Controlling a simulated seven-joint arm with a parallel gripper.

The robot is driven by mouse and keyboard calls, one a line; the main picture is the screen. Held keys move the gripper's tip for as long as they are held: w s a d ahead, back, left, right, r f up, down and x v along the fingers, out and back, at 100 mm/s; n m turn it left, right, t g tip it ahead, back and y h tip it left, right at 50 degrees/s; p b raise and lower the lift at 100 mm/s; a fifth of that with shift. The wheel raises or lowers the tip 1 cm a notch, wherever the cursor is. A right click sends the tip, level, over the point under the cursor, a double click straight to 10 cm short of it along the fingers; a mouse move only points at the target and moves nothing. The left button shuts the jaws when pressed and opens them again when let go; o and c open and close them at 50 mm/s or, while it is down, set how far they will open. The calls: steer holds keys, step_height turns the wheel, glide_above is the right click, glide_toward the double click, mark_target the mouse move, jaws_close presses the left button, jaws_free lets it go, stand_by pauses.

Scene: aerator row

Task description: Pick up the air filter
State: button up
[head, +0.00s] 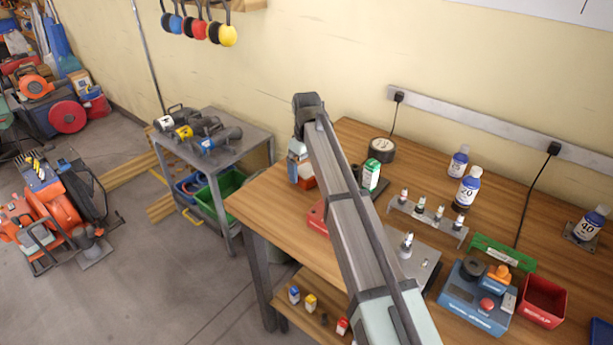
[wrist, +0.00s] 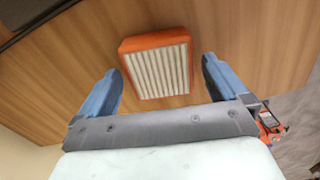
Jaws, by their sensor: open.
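The air filter (wrist: 157,72) has an orange frame and white pleats. In the wrist view it is on the wooden bench top (wrist: 60,65), pleated face toward the camera. My gripper (wrist: 161,64) is open, with one blue finger on each side of the filter in the picture and a visible gap on both sides. I cannot tell whether the fingertips reach down beside it. In the head view my gripper (head: 297,152) is over the left part of the bench, and an orange piece of the filter (head: 307,183) shows just below it, partly hidden by my arm.
A grey cart (head: 225,148) with tools stands left.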

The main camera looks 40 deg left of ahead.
step_height(320, 180, down, 2)
steer(key=shift+f, duration=0.1)
steer(key=shift+c, duration=0.2)
steer(key=c, duration=0.8)
steer(key=shift+c, duration=0.3)
steer(key=shift+r, duration=0.2)
